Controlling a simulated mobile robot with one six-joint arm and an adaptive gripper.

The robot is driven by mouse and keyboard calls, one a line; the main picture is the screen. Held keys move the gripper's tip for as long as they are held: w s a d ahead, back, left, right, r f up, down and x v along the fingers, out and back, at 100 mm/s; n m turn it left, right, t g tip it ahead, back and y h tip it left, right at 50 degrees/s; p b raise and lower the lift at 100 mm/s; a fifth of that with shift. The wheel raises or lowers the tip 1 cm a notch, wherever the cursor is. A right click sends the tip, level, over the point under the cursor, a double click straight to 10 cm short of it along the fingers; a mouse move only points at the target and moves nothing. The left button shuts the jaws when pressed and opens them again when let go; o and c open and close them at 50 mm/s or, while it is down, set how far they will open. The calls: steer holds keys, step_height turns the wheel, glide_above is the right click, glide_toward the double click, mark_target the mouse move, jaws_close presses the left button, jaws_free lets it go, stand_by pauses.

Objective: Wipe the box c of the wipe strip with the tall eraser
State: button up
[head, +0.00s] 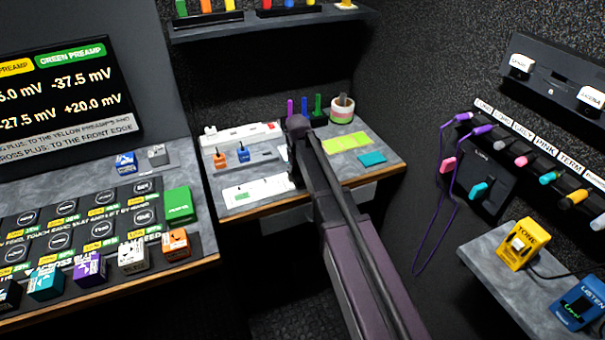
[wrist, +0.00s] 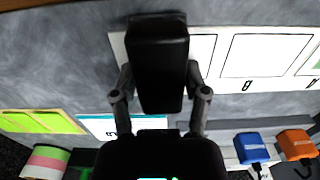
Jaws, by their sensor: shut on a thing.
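The tall eraser is a black block (wrist: 158,65) in the wrist view. My gripper (wrist: 160,84) is shut on it, with one finger on each side. The white wipe strip (wrist: 205,48) runs below it and out to the right. The eraser is over the strip's left end in this view and covers much of the box there. Boxes B (wrist: 250,55) and A (wrist: 303,60) lie to its right, with green at the right edge. I cannot tell whether the eraser touches the strip. In the head view the strip (head: 262,183) is on the desk, and my arm hides the eraser.
Blue (wrist: 252,148) and orange (wrist: 294,143) blocks stand near the strip. A yellow-green pad (head: 346,142), a teal pad (head: 371,158) and a striped cup (head: 342,112) are on the right part of the desk (head: 392,150). A wall shelf (head: 262,25) hangs above.

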mark_target(285, 184)
steer(key=shift+s+a, duration=0.2)
steer(key=shift+a, duration=0.35)
steer(key=shift+a, duration=0.1)
steer(key=shift+s+a+f, duration=0.1)
steer(key=shift+s+a, duration=0.25)
steer(key=shift+a, duration=0.45)
steer(key=shift+s+a, duration=0.3)
steer(key=shift+a, duration=0.5)
steer(key=shift+w+d, duration=0.3)
steer(key=shift+d, duration=0.55)
steer(key=shift+w+d, duration=0.3)
steer(key=shift+d, duration=0.55)
steer(key=shift+d, duration=0.15)
